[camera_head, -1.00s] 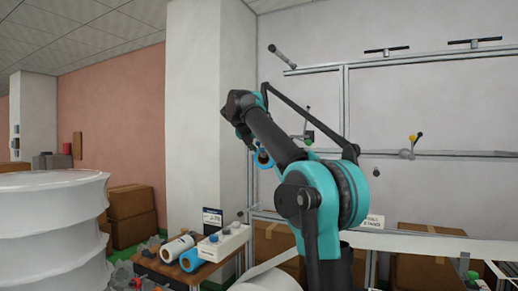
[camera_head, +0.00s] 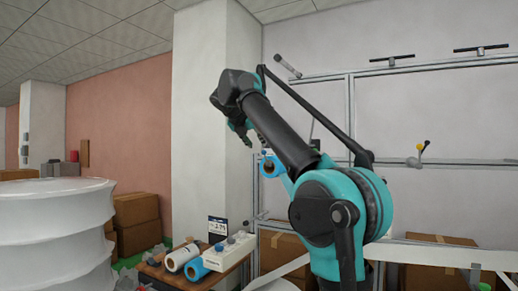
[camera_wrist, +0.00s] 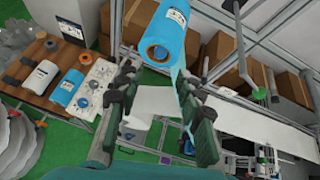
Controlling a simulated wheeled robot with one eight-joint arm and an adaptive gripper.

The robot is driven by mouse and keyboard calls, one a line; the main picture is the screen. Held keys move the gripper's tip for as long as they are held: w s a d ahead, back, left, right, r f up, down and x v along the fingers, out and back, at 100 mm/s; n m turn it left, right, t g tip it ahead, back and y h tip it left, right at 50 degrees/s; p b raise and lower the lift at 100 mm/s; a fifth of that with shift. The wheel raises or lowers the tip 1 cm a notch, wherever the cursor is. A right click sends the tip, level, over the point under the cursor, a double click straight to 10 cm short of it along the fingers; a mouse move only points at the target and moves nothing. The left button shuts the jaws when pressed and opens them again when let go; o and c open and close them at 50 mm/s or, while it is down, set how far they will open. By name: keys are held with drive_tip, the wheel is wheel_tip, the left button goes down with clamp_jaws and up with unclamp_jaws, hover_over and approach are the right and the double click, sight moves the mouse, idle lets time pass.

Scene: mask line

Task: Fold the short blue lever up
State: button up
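My gripper (camera_head: 247,138) is raised at the end of my arm, left of the wall frame, with its fingers pointing down. In the wrist view my gripper (camera_wrist: 157,75) is open, its dark fingers apart with nothing held between them. A blue roll (camera_wrist: 160,28) with an orange core hangs beyond the fingertips; it also shows in the head view (camera_head: 270,166). I cannot make out a short blue lever for certain. A white box with blue knobs (camera_wrist: 95,90) sits left of the fingers; it also shows in the head view (camera_head: 228,251).
A wooden table (camera_wrist: 40,105) holds a white roll (camera_wrist: 41,76) and another blue roll (camera_wrist: 67,88). A metal frame (camera_head: 349,110) carries handles, one yellow-tipped (camera_head: 421,152). Cardboard boxes (camera_head: 436,270) stand below. A large white spool (camera_head: 55,235) stands at the left.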

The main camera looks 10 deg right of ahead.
drive_tip(key=shift+s+a+r, duration=0.2)
drive_tip(key=shift+s, duration=0.05)
drive_tip(key=shift+c, duration=0.6)
drive_tip(key=shift+w+f, duration=0.15)
drive_tip(key=shift+c, duration=1.3)
drive_tip(key=w+f+h, duration=0.1)
drive_tip(key=w+a+f+h, duration=0.1)
drive_tip(key=w+f, duration=0.1)
drive_tip(key=shift+a+f+m+t+h, duration=0.1)
drive_tip(key=shift+f+m+t+h, duration=0.2)
drive_tip(key=shift+m+t, duration=0.1)
clamp_jaws()
drive_tip(key=s+a+f+m+t+h, duration=0.4)
drive_tip(key=s+a+f+m+h, duration=0.15)
drive_tip(key=f+h, duration=0.3)
drive_tip(key=x, duration=1.2)
drive_tip(key=shift+w+d+r, duration=0.15)
drive_tip(key=shift+w+r, duration=0.05)
drive_tip(key=shift+r, duration=0.25)
